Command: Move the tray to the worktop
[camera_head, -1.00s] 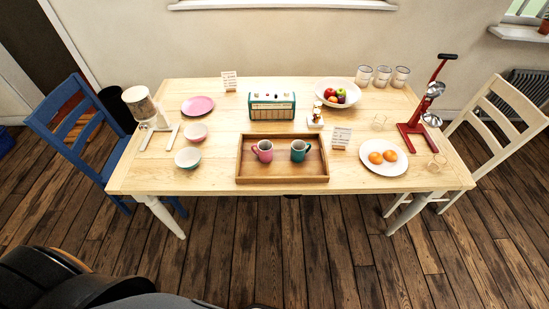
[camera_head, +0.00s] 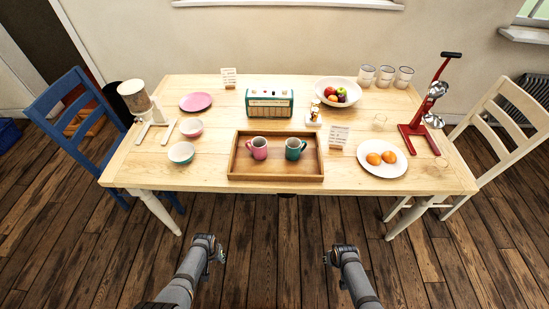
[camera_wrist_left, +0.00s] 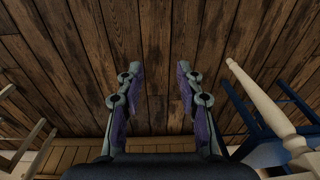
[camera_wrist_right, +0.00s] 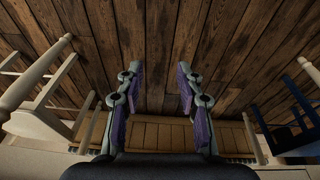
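The brown wooden tray (camera_head: 275,178) lies flat near the front edge of the pale wooden table. A pink mug (camera_head: 258,148) and a teal mug (camera_head: 294,149) stand upright in it. My left gripper (camera_head: 220,254) and my right gripper (camera_head: 327,257) are in front of the table, apart from the tray and over the floor in the head view. In the left wrist view my left gripper (camera_wrist_left: 156,75) has its fingers spread with nothing between them. In the right wrist view my right gripper (camera_wrist_right: 157,75) is also open and empty. The worktop is not in view.
The table (camera_head: 215,175) also holds a radio (camera_head: 270,98), a fruit bowl (camera_head: 338,92), a plate of oranges (camera_head: 382,158), pink and teal bowls (camera_head: 181,153), and a red juicer (camera_head: 430,115). A small sign (camera_head: 338,137) stands close to the tray's right. Chairs flank the table: blue (camera_head: 75,130) left, cream (camera_head: 500,130) right.

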